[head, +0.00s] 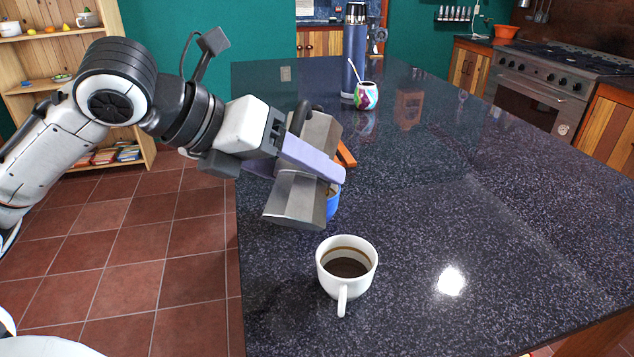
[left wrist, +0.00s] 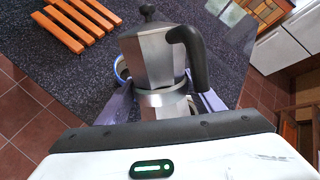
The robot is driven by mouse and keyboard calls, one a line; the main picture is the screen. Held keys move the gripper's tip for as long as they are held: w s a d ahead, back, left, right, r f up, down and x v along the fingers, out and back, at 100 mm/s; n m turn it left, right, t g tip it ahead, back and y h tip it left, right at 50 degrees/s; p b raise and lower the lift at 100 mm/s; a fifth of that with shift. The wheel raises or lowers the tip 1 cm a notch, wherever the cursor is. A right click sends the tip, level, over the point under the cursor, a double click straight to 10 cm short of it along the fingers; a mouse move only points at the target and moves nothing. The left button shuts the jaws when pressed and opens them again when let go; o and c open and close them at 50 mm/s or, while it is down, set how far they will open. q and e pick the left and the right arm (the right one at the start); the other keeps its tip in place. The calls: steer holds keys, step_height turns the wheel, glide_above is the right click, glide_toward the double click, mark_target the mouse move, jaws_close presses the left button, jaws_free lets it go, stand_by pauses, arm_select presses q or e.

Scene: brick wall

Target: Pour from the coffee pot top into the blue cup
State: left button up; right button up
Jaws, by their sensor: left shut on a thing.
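My left gripper (head: 322,166) is shut around the middle of the metal coffee pot (head: 294,200) and holds it tilted over the near left part of the counter. The pot, with its black handle (left wrist: 192,48) and lid knob, also shows in the left wrist view (left wrist: 150,62). The blue cup (head: 334,203) stands just behind the pot, mostly hidden by it. Its blue rim (left wrist: 121,69) peeks out left of the pot in the left wrist view. I see no stream of liquid, and I cannot tell whether pot and cup touch. My right gripper is not in view.
A white cup (head: 346,268) with dark coffee stands in front of the pot. An orange slatted trivet (head: 346,153) lies behind it. A patterned cup (head: 366,96) and a tall blue flask (head: 355,50) stand farther back. The right part of the counter (head: 480,210) is clear.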

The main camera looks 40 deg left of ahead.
arm_select(q)
steer(key=shift+r+p, duration=0.1)
steer(key=shift+p, duration=0.6)
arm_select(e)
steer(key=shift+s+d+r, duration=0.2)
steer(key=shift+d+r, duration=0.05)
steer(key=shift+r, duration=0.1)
arm_select(q)
steer(key=shift+g, duration=0.3)
steer(key=shift+p, duration=0.65)
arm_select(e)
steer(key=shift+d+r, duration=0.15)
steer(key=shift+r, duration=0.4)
arm_select(q)
steer(key=shift+n+g+p, duration=0.3)
steer(key=shift+g+p, duration=0.1)
steer(key=shift+p, duration=0.25)
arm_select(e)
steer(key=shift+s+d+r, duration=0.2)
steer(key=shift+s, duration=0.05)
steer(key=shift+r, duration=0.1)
arm_select(q)
steer(key=shift+g+p, duration=0.3)
steer(key=shift+p, duration=0.25)
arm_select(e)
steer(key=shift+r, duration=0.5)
